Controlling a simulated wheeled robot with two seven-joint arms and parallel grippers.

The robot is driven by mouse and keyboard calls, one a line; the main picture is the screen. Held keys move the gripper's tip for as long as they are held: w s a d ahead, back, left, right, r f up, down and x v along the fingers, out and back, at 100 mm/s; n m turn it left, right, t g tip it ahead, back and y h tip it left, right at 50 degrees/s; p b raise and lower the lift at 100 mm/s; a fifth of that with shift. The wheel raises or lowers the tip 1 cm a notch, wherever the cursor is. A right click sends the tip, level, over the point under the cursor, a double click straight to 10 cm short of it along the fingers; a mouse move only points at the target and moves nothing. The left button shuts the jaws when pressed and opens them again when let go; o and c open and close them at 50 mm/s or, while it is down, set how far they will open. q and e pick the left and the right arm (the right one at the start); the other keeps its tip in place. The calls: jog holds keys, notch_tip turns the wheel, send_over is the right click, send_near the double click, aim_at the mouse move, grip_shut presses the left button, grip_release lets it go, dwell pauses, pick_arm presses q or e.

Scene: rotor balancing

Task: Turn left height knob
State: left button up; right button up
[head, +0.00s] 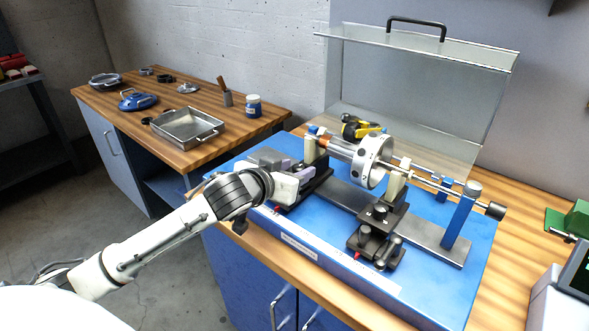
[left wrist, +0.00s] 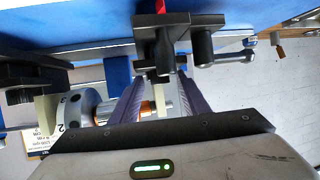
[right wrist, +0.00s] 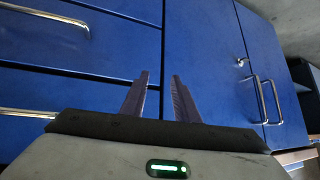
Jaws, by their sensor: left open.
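The left support of the balancing stand, a black base (head: 318,182) with a cream post (head: 310,150), stands on the blue plate. My left gripper (head: 292,180) is at this support in the head view and partly covers it. In the left wrist view my left gripper (left wrist: 160,80) is open, its fingers on either side of the cream post's image. Black knob-like parts (left wrist: 202,45) of the support show just beyond the fingertips. I cannot tell which is the left height knob or whether a finger touches it. My right gripper (right wrist: 160,76) is open and empty, facing blue drawers.
The white rotor (head: 372,163) lies across the stand, with the black right support (head: 380,215) beside it. A clear raised cover (head: 410,90) stands behind.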

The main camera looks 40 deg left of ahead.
pick_arm(q)
jog(key=c, duration=1.1)
jog(key=shift+o, duration=0.2)
jog(key=shift+s+a+f+m+h, duration=0.1)
jog(key=shift+a+m+h, duration=0.15)
jog(key=shift+m+h, duration=0.9)
jog(key=shift+m+g+h, duration=0.3)
jog(key=shift+m+h, duration=0.95)
jog(key=shift+h, duration=0.4)
jog(key=o, duration=1.1)
jog(key=shift+a, duration=0.1)
jog(key=shift+c, duration=0.2)
jog(key=shift+a, duration=0.1)
